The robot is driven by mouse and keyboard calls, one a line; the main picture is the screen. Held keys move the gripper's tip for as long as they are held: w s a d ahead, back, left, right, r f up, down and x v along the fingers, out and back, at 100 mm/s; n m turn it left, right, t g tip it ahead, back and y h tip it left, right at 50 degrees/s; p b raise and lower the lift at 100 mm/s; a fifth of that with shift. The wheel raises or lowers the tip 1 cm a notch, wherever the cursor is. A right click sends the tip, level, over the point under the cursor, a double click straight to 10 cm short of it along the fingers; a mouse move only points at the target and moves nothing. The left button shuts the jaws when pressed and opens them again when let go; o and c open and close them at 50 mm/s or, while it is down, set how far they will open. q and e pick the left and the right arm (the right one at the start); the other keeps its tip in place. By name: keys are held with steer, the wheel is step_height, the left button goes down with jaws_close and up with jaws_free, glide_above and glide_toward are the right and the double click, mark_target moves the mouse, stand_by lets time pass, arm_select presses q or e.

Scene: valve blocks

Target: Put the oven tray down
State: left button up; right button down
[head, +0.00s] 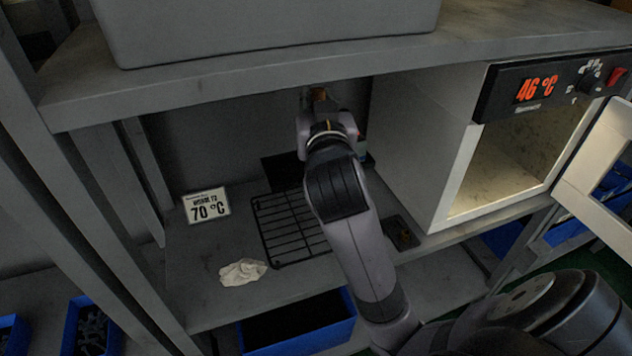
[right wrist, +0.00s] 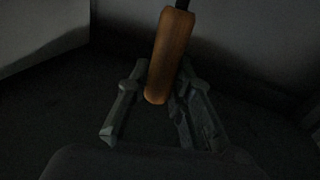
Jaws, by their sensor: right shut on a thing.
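My right gripper (head: 318,97) is at the back of the shelf, under the worktop, at the end of my right arm. In the right wrist view its fingers (right wrist: 161,82) are on either side of a wooden handle (right wrist: 171,50), and it is shut on that handle. A bit of the handle also shows in the head view. A dark flat piece (head: 283,171), which looks like the oven tray, lies behind my forearm and is mostly hidden. I cannot tell whether it touches the wire rack (head: 286,229) in front. My left gripper is not in view.
An open white oven (head: 455,175) reading 46 °C stands right of my arm, its door (head: 604,180) swung outward. A 70 °C sign (head: 207,205) and a crumpled cloth (head: 243,271) are on the shelf at left. A blue bin (head: 300,328) sits below. The worktop hangs close overhead.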

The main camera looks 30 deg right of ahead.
steer(key=f, duration=0.3)
steer(key=f+b, duration=0.1)
steer(key=f, duration=0.3)
steer(key=shift+s, duration=0.2)
step_height(320, 180, down, 4)
steer(key=shift+w+f, duration=0.1)
steer(key=shift+f+b, duration=0.3)
steer(key=shift+f, duration=0.05)
step_height(320, 180, down, 3)
steer(key=shift+f, duration=0.2)
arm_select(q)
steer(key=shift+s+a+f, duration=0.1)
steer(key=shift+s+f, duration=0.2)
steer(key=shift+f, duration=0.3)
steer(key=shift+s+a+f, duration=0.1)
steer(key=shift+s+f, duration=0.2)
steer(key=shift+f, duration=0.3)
arm_select(e)
steer(key=shift+f, duration=0.35)
arm_select(q)
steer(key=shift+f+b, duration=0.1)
steer(key=shift+b, duration=0.2)
